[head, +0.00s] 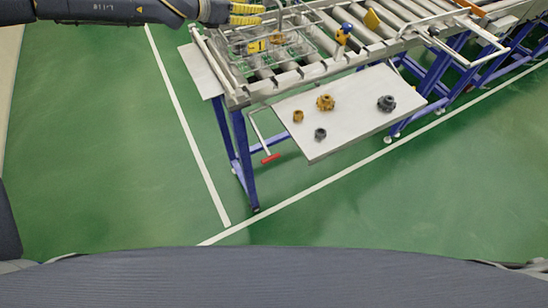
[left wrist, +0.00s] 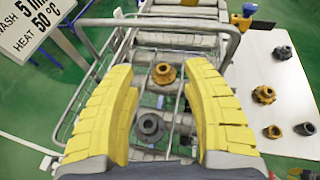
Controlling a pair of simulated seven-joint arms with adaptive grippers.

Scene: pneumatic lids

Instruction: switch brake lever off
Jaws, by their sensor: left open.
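A lever with a red grip (head: 270,158) hangs on a bent metal rod below the front of the conveyor, left of the side shelf. A small red part (left wrist: 294,172) shows at the lower right edge of the left wrist view. A blue and yellow knob (head: 343,33) stands on the conveyor's front rail; it also shows in the left wrist view (left wrist: 242,14). I cannot tell which of these is the brake lever. My left gripper (head: 262,14) is open and empty above the wire basket (head: 310,40), apart from both. My right gripper is out of view.
The basket on the rollers holds a brass gear (left wrist: 164,74) and a dark gear (left wrist: 149,127). Several loose gears lie on the grey shelf (head: 350,127). Blue legs (head: 242,160) support the conveyor. The green floor in front is clear. A sign (left wrist: 32,28) is at upper left.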

